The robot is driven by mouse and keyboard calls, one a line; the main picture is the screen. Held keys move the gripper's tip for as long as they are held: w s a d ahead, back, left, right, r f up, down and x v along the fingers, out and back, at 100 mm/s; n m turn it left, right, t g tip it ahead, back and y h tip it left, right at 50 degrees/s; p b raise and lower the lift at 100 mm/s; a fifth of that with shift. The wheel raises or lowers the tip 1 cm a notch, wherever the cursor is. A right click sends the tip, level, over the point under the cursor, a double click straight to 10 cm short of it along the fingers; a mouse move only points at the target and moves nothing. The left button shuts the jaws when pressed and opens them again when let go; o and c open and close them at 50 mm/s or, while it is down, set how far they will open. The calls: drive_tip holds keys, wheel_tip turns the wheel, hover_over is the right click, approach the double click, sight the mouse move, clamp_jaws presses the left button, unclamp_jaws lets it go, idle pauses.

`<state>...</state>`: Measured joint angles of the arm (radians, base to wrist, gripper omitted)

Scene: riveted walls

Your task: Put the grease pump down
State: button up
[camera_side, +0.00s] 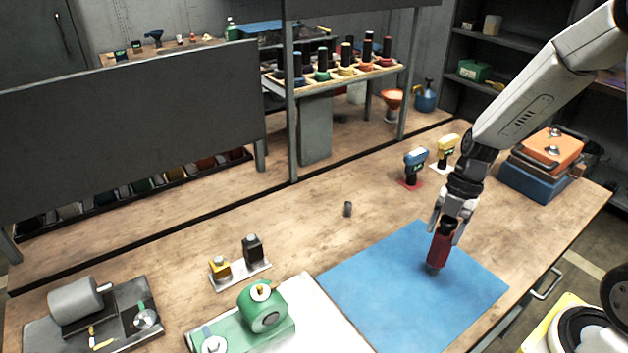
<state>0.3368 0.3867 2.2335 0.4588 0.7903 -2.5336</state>
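The grease pump (438,250) is a red cylinder with a dark top and a dark lower end. It is held nearly upright over the blue mat (375,285) on the workbench. My gripper (447,231) comes down from the upper right, with one finger on each side of the pump's dark upper part, and is shut on it. The pump's lower end is at or just above the mat's surface; I cannot tell whether it touches. The fingers hide part of its top.
A blue-black drill (414,163) and a yellow drill (446,148) stand behind my gripper. An orange-and-blue case (540,165) is at right. A small dark cylinder (347,209) stands mid-bench. A green machine (262,308) is at front left. The mat around the pump is clear.

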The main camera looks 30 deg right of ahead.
drive_tip(key=shift+o, duration=0.9)
drive_tip(key=shift+r, duration=0.15)
drive_tip(key=v, duration=1.2)
drive_tip(key=shift+x, duration=5.85)
drive_tip(key=shift+r, duration=0.1)
drive_tip(key=shift+a+f, duration=0.15)
drive_tip(key=shift+f, duration=0.25)
drive_tip(key=shift+r, duration=4.05)
